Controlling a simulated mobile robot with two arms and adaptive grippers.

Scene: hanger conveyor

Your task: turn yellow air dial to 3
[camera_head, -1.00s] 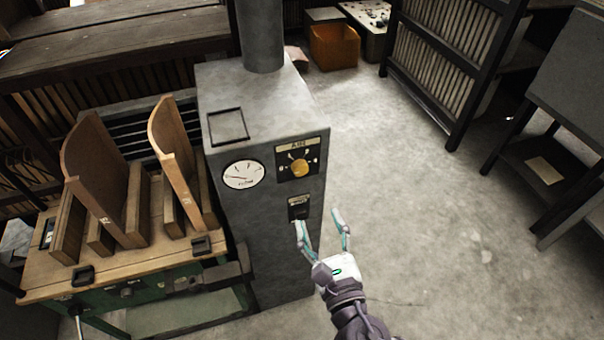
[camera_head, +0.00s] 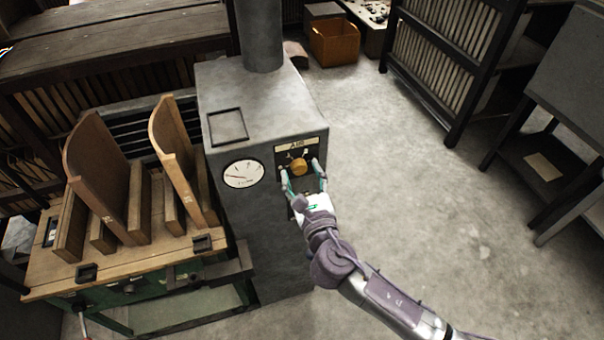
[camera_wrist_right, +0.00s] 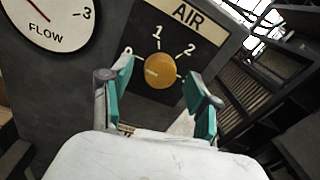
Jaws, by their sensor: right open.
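The yellow air dial (camera_head: 299,167) is a round knob on a black plate labelled AIR on the front of a grey metal cabinet (camera_head: 250,215). In the right wrist view the dial (camera_wrist_right: 160,71) has the marks 1 and 2 above it; the mark at its right is partly covered by a finger. Its pointer direction is hard to tell. My right gripper (camera_head: 304,176) is open, its fingertips just below and to either side of the dial. In the wrist view the two teal-padded fingers (camera_wrist_right: 160,88) flank the dial with gaps. My left gripper is not in view.
A white flow gauge (camera_head: 243,174) sits left of the dial. A green-framed wooden bench (camera_head: 140,262) with upright curved boards stands left of the cabinet. The concrete floor to the right is open. A dark slatted rack (camera_head: 450,65) and an orange-brown bin (camera_head: 334,42) stand behind.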

